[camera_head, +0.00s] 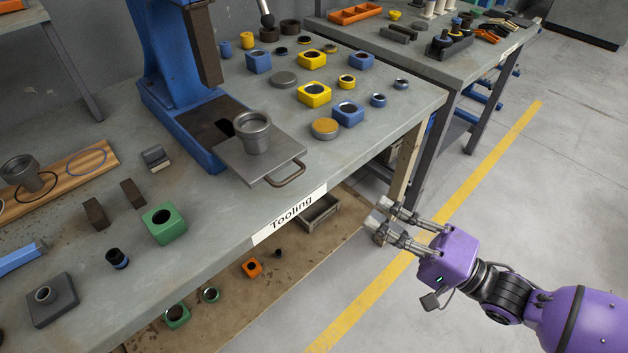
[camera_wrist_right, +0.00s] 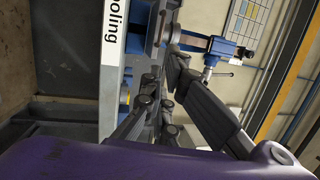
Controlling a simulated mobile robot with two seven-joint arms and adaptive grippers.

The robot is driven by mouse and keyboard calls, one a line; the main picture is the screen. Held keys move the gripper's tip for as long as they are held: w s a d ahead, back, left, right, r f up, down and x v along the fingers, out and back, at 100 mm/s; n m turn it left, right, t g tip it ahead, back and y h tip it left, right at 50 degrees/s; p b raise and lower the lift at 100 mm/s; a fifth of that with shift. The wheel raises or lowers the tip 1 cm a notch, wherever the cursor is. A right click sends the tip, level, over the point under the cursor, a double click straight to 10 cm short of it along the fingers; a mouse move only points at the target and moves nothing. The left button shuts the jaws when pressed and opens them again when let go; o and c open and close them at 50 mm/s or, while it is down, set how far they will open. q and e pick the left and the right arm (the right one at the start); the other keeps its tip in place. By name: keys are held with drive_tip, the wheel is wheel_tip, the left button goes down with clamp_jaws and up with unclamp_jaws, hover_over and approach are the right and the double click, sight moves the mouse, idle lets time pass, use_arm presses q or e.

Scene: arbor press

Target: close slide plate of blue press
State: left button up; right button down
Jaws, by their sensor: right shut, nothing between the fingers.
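The blue press (camera_head: 178,75) stands on the workbench at the upper left in the head view. Its grey slide plate (camera_head: 279,160) is pulled out toward the bench's front edge, with a curved handle (camera_head: 287,176) at its front. A grey metal cup (camera_head: 252,133) stands on the plate. My right gripper (camera_head: 381,222) is in front of the bench, right of and apart from the handle, and its fingers are shut and empty. In the right wrist view the gripper fingers (camera_wrist_right: 158,112) point toward the bench edge, and the blue press (camera_wrist_right: 222,48) shows beyond. My left gripper is not in view.
Yellow and blue blocks (camera_head: 314,95) and rings stand right of the press. A green block (camera_head: 164,223) and dark blocks lie left of the plate on the workbench (camera_head: 215,230). A second bench (camera_head: 450,65) stands behind. The floor near my right gripper is clear.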

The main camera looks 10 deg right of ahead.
drive_tip(key=p+x, duration=0.2)
drive_tip(key=x, duration=1.1)
drive_tip(key=shift+w+a+r, duration=0.15)
drive_tip(key=shift+a+r, duration=0.1)
drive_tip(key=shift+a, duration=0.1)
